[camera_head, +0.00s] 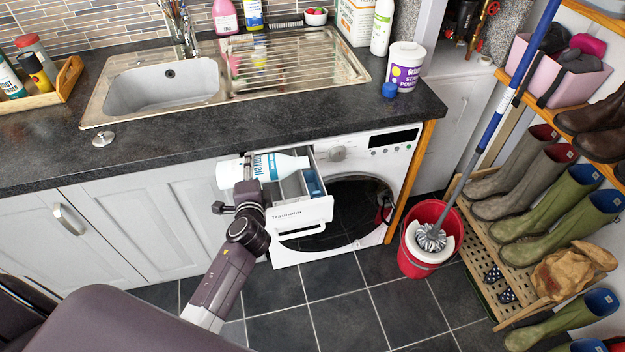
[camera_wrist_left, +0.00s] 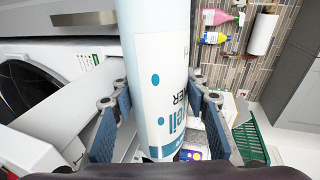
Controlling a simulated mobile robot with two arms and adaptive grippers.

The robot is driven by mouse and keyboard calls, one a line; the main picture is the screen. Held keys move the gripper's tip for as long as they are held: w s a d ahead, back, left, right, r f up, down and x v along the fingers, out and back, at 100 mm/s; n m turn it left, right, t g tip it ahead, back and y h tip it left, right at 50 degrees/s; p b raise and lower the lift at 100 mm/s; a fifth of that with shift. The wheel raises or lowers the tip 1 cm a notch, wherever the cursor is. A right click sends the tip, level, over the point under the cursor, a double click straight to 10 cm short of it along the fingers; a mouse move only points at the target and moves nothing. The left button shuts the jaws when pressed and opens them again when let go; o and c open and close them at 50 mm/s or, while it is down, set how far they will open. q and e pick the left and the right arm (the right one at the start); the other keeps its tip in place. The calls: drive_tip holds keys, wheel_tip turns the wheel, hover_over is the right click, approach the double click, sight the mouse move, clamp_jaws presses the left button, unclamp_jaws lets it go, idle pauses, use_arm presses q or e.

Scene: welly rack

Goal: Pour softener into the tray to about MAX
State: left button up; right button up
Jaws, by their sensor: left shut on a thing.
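The white softener bottle (camera_head: 277,167) with blue lettering lies almost level, its neck pointing right over the open detergent drawer (camera_head: 300,212). My left gripper (camera_head: 247,190) is shut around the bottle's body; in the left wrist view the bottle (camera_wrist_left: 158,75) sits between both finger pads. The drawer is pulled out of the white washing machine (camera_head: 375,150) and shows compartments, with a blue part (camera_head: 313,183) at the right. The bottle hides part of the drawer. I cannot make out any liquid stream, the fill level or the MAX mark. My right gripper is not in view.
A blue cap (camera_head: 389,90) lies on the dark worktop (camera_head: 190,133) beside a stain powder tub (camera_head: 403,68). The sink (camera_head: 165,85) is behind. A red mop bucket (camera_head: 425,235) and boot rack (camera_head: 500,230) stand right. The tiled floor before the machine is clear.

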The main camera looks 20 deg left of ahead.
use_arm(q)
drive_tip(key=shift+r+m, duration=0.15)
drive_tip(key=shift+m, duration=0.25)
idle(0.3)
drive_tip(key=shift+s+a+p, duration=0.2)
drive_tip(key=shift+a+p, duration=0.1)
drive_tip(key=shift+a, duration=0.25)
drive_tip(key=shift+c, duration=0.2)
drive_tip(key=shift+a+r, duration=0.1)
idle(1.4)
drive_tip(key=shift+s, duration=0.1)
